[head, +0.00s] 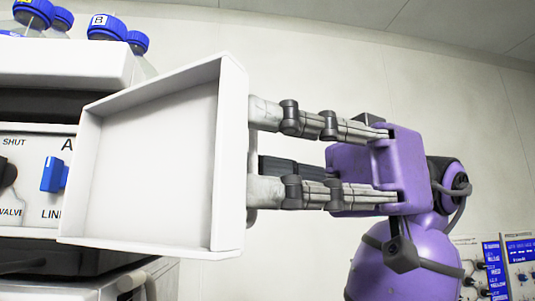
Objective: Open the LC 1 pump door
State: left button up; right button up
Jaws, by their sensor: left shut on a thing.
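The white pump door (150,165) is a shallow box-like panel. It stands swung out from the instrument stack, its hollow inner side facing me. No LC 1 label is readable on it. My left gripper (260,150), purple with grey jointed fingers, is at the door's right side, on its outer face. My right gripper is not in view.
Left of the door, an instrument front (25,180) carries a black knob (7,173) and a blue knob (53,174), with the words SHUT and VALVE. Blue-capped bottles (107,28) stand on top of the stack. Blue-screened panels (520,249) show at the lower right. Bare wall lies behind.

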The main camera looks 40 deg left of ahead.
pick_arm(q)
jog(key=v, duration=0.7)
dwell(0.5)
